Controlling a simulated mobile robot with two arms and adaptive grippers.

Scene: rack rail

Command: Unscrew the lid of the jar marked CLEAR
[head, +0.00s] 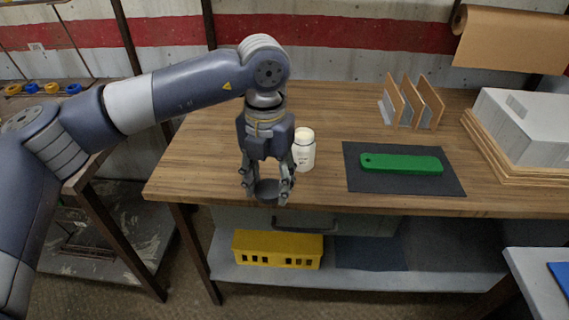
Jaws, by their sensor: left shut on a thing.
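A white jar (304,155) stands upright on the wooden table, just right of my left gripper. Its top is pale, and small marks on its side are too small to read. My left gripper (267,191) points down near the table's front edge, in front and to the left of the white jar. It is shut on a dark grey round thing (266,188), partly hidden by the fingers. I cannot tell whether this is a lid or a small jar. My right gripper is not in view.
A green bar (401,163) lies on a dark mat (365,182) to the right. An upright divider rack (411,101) stands behind it, and a grey box (530,125) on boards is at far right. A yellow brick-like block (278,248) sits on the lower shelf.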

